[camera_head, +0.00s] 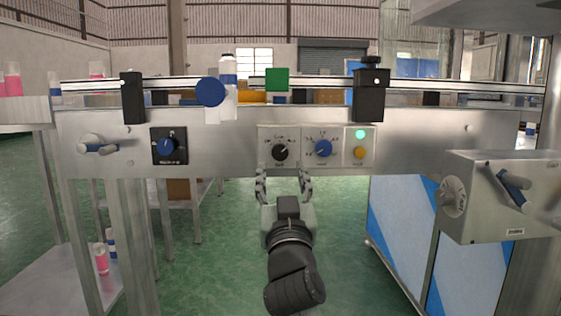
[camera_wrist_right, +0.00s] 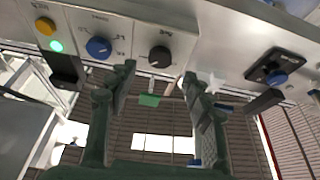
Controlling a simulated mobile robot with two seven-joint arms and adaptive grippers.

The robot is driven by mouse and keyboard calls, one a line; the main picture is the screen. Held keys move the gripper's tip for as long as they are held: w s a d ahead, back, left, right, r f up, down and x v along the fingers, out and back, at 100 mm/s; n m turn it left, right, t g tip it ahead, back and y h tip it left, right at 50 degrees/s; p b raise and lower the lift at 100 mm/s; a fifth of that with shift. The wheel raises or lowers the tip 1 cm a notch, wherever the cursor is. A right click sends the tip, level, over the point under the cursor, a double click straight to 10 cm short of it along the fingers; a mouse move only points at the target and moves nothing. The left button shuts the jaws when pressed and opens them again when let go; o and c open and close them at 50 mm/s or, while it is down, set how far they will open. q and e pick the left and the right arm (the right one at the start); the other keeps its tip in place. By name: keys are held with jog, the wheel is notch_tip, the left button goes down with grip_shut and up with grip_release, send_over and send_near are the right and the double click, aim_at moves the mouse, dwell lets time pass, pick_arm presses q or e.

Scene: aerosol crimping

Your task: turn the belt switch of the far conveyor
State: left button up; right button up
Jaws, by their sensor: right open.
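The conveyor's metal front panel (camera_head: 220,138) spans the head view. It carries a black knob (camera_head: 280,152) on a light plate, a blue knob (camera_head: 323,148) to its right, and another blue knob (camera_head: 167,146) on a black plate at left. The labels are too small to read, so I cannot tell which is the belt switch. My right gripper (camera_head: 283,178) is open and empty, just below the black knob. In the right wrist view, the black knob (camera_wrist_right: 160,57) appears between and beyond the open fingertips (camera_wrist_right: 158,75), apparently untouched. My left gripper is not in view.
A lit green lamp (camera_head: 360,134) and yellow button (camera_head: 359,153) are right of the knobs. A grey box (camera_head: 500,200) with a blue-handled lever juts out at right. A white bottle (camera_head: 228,85) stands on the conveyor behind a blue disc (camera_head: 210,91). Open floor lies below.

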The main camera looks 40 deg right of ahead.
aim_at(280, 153)
jog(key=shift+x, duration=2.8)
jog(key=c, duration=1.2)
